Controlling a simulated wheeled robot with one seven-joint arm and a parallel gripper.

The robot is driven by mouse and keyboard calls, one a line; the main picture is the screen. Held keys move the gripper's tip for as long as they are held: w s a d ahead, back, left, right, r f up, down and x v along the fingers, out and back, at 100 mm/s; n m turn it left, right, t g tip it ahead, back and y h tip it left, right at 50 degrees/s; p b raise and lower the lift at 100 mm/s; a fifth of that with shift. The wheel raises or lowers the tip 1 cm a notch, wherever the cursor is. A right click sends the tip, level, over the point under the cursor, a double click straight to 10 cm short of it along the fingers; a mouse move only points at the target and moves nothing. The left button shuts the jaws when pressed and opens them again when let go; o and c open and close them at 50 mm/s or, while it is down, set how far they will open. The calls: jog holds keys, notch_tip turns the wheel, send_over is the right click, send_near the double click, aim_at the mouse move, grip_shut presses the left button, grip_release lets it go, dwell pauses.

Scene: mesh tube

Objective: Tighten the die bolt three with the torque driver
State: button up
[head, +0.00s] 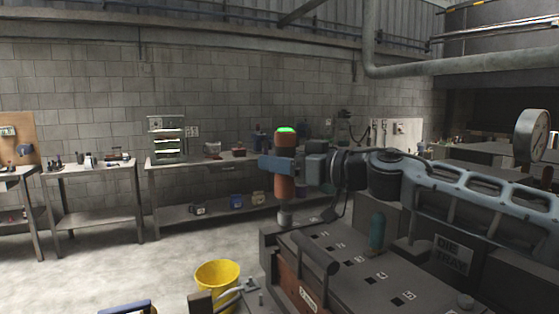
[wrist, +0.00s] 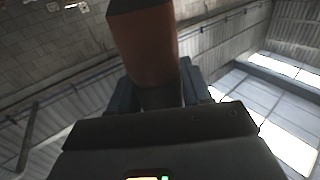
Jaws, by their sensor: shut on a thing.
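My gripper (head: 276,167) is shut around an orange-brown torque driver (head: 286,183) in the head view. The driver is upright, with a green lit top and a grey lower end. It is above the far left corner of the die head block (head: 345,265); I cannot tell whether its tip touches anything. The block's top has several numbered labels and small dark holes. Which spot is bolt three is too small to tell. In the wrist view the driver (wrist: 148,45) rises from between the jaws (wrist: 160,100).
A dark cylindrical handle (head: 316,252) lies across the block. A teal-handled tool (head: 377,232) stands at its back. A yellow bucket (head: 217,277) is on the floor at left. A workbench (head: 215,160) runs along the wall. A gauge (head: 531,135) rises at right.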

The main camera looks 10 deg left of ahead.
jog(key=shift+f, duration=0.45)
dwell(1.5)
jog(key=shift+r, duration=0.15)
